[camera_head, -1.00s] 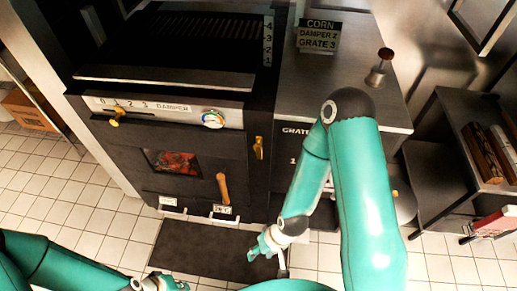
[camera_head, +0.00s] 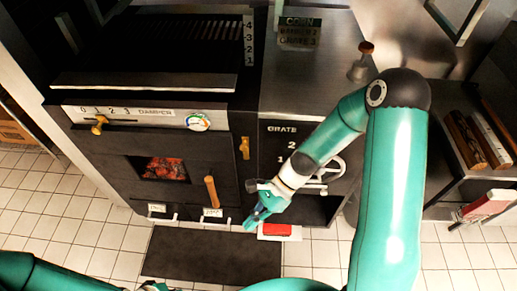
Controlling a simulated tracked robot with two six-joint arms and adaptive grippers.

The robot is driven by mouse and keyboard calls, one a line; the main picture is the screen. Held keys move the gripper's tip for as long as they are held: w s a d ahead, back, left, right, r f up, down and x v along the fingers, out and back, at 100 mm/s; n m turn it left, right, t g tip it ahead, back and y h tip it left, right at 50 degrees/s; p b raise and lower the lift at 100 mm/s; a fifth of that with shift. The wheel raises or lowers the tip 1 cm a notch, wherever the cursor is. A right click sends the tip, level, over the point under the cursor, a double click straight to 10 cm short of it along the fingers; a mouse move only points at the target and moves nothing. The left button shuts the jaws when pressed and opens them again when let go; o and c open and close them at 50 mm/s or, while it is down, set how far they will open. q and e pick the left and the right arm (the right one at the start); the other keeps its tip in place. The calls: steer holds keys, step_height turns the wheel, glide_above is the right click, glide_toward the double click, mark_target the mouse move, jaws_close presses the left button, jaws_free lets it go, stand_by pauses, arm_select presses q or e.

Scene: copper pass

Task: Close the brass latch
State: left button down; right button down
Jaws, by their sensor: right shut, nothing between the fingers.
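The brass latch (camera_head: 245,147) is a small upright brass piece on the dark oven front, right of the firebox door (camera_head: 160,188) with its glowing window and wooden handle (camera_head: 211,192). I cannot tell how the latch engages the door. My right gripper (camera_head: 252,224) is shut and empty, below the latch and right of the wooden handle, apart from the latch in the picture. My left gripper (camera_head: 152,287) barely shows at the bottom edge; its fingers are mostly cut off.
A damper slider (camera_head: 99,125) and round gauge (camera_head: 198,122) sit above the door. A handwheel (camera_head: 328,170) stands right of my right gripper, partly behind my arm. A red item (camera_head: 282,230) lies low beside the gripper. A dark mat (camera_head: 200,252) covers the floor.

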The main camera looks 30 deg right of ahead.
steer(key=w+d+r+m+t, duration=0.3)
steer(key=d+r, duration=0.3)
steer(key=d, duration=0.4)
steer(key=w+d+r+m+t+h+b, duration=0.1)
steer(key=w+d+r+m+t, duration=0.3)
steer(key=d, duration=0.5)
step_height(320, 180, up, 3)
steer(key=shift+w+d+f+t, duration=0.1)
steer(key=shift+w+d+t, duration=0.3)
steer(key=shift+t, duration=0.3)
steer(key=shift+a, duration=0.1)
steer(key=w+a+r+x, duration=0.1)
steer(key=r+x, duration=0.1)
steer(key=x, duration=1.1)
steer(key=shift+w, duration=0.15)
steer(key=shift+d+r+p, duration=0.1)
steer(key=shift+r+p, duration=0.05)
steer(key=shift+p, duration=0.2)
